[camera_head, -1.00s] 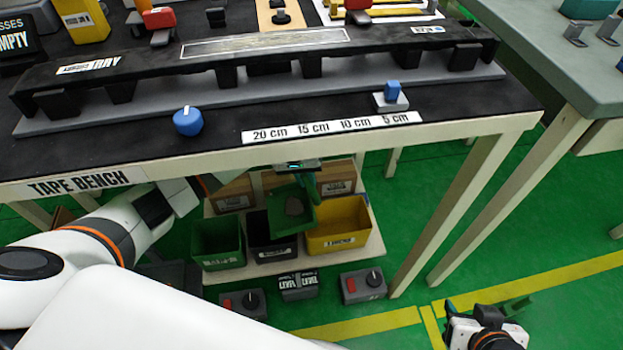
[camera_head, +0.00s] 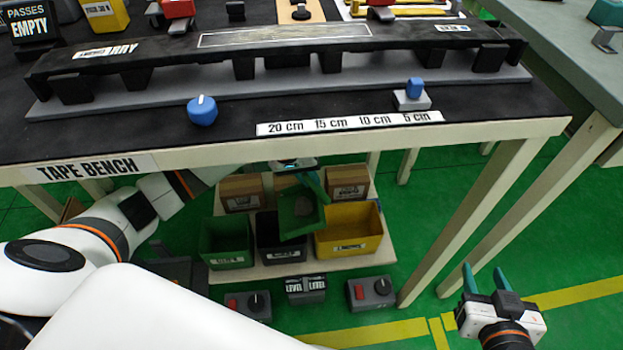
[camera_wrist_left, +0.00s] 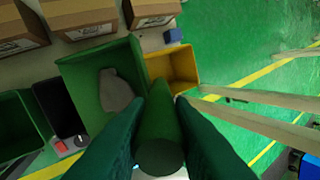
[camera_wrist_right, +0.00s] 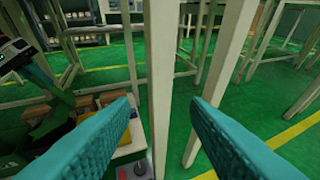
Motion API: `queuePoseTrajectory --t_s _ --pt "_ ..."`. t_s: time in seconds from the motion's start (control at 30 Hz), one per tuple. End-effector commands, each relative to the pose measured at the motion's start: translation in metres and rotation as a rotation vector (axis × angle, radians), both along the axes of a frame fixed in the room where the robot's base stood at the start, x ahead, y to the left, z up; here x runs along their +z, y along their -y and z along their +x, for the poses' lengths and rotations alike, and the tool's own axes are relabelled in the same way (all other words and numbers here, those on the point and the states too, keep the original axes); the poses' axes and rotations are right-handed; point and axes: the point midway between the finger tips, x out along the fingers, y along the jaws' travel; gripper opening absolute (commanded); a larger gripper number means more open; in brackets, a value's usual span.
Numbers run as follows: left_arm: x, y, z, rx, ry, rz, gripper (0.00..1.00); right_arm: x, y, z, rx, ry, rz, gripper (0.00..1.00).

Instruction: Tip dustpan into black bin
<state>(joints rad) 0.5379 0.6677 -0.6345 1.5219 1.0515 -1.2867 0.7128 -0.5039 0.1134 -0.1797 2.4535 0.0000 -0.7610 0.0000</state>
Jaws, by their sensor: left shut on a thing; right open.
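My left gripper (camera_head: 314,180) is shut on the handle of a green dustpan (camera_head: 290,226), under the bench. In the left wrist view the dustpan (camera_wrist_left: 79,72) holds a grey lump (camera_wrist_left: 116,92), and its handle (camera_wrist_left: 160,125) lies between my fingers. The black bin (camera_head: 268,242) stands on a low shelf between a green bin (camera_head: 228,243) and a yellow bin (camera_head: 350,243). The dustpan is above the black bin's right part and hides some of its opening. My right gripper (camera_head: 484,272) is open and empty, at lower right, beyond the bench leg.
The tape bench (camera_head: 130,142) overhangs the bins. Cardboard boxes (camera_head: 241,192) stand behind them. Several small control boxes (camera_head: 371,293) lie in front. A bench leg (camera_head: 465,220) stands between the bins and my right gripper. Green floor (camera_head: 590,255) at right is clear.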

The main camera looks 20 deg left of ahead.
Motion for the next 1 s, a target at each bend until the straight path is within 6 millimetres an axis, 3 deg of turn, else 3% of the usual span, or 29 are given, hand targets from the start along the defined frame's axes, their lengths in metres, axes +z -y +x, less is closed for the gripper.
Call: queuePoseTrajectory --t_s 0.17,0.43,1.0 --pt "0.001 -0.003 -0.002 0.0 0.014 -0.019 0.0 0.011 -0.004 0.007 0.006 0.082 0.02 0.43" --pt "-0.002 -0.023 -0.015 0.002 0.07 -0.116 0.0 0.005 -0.002 0.003 0.002 0.041 0.01 0.43" --pt "-0.006 -0.05 -0.031 0.0 0.158 -0.26 0.0 0.043 -0.012 0.018 0.019 0.294 0.072 0.43"
